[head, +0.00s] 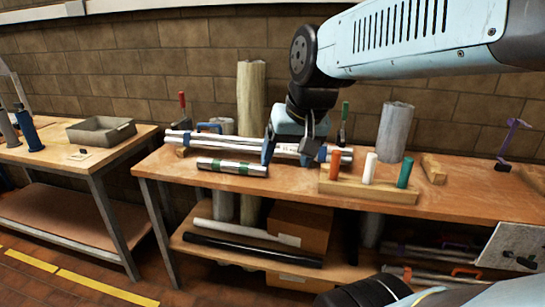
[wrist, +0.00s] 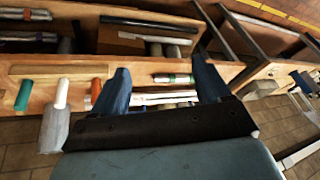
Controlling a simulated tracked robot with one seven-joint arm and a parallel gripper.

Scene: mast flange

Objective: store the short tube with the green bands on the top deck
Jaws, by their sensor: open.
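The short tube with green bands (head: 232,167) is silvery and lies on the wooden bench top (head: 465,200), near its front left part. In the wrist view the tube (wrist: 172,79) shows between my fingers, nearer the right one. My gripper (head: 288,155) is open and empty, with blue fingers pointing down, to the right of the tube in the head view; the open fingers also show in the wrist view (wrist: 162,78). No contact with the tube is visible. I cannot tell which surface is the top deck.
Long silvery tubes (head: 235,144) lie behind the short tube. A wooden block (head: 370,190) with orange, white and green pegs stands to the right. A grey upright cylinder (head: 395,130) stands behind it. The lower shelf holds a black tube (head: 250,249) and a cardboard box (head: 298,225).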

